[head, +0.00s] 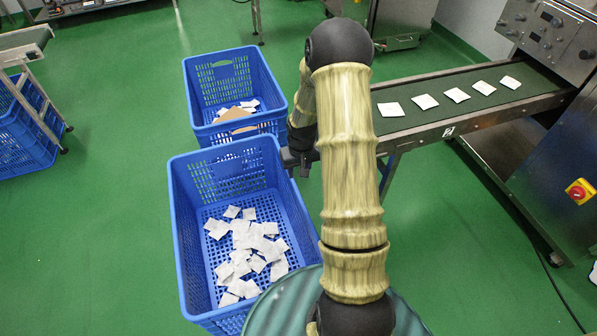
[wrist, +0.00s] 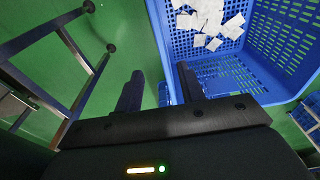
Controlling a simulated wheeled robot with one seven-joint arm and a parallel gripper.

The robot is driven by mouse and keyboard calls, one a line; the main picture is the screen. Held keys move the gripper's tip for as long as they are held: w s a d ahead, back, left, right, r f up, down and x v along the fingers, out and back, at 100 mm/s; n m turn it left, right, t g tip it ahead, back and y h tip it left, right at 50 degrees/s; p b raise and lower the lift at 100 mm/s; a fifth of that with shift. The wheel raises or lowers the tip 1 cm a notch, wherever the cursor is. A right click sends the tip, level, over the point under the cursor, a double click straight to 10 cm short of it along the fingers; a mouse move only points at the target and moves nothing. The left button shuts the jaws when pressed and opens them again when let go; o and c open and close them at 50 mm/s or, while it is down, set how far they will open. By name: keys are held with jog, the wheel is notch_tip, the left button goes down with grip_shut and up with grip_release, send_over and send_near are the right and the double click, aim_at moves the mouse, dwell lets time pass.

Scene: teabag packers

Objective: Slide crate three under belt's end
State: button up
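Two blue crates stand in a row on the floor, and I see no numbers telling which is crate three. The near crate (head: 180,230) holds many loose white teabags (head: 245,250). The far crate (head: 190,85) holds a few teabags and a brown piece. The belt (head: 440,112) ends to the right of the crates, partly behind my arm. My gripper (head: 293,158) is at the near crate's far right corner, partly hidden. In the wrist view, my gripper (wrist: 160,92) has its fingers apart, with a blue crate wall (wrist: 163,50) seemingly between them.
Several teabags (head: 457,95) lie in a line on the belt. The belt's metal legs (wrist: 80,60) stand close to my gripper. A steel machine (head: 560,130) is at the right. Another blue crate (head: 20,130) sits below a second belt at the left. Green floor between is clear.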

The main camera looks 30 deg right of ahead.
jog(key=shift+a+r, duration=0.1)
jog(key=shift+r, duration=0.05)
jog(key=c, duration=0.6)
jog(key=shift+n+t, duration=0.3)
jog(key=shift+n, duration=0.1)
jog(key=s+a+r, duration=0.2)
jog(key=r, duration=0.1)
jog(key=s+a+r, duration=0.2)
jog(key=a+r, duration=0.1)
jog(key=r, duration=0.1)
jog(key=s+a+r, duration=0.2)
jog(key=r, duration=0.2)
jog(key=shift+s+a+r, duration=0.2)
jog(key=shift+s+a, duration=0.05)
jog(key=shift+s, duration=0.05)
grip_shut()
jog(key=s+a+r, duration=0.6)
jog(key=s, duration=0.4)
jog(key=shift+s+r+n+t, duration=0.25)
jog(key=shift+r+n+t, duration=0.05)
jog(key=shift+a, duration=0.1)
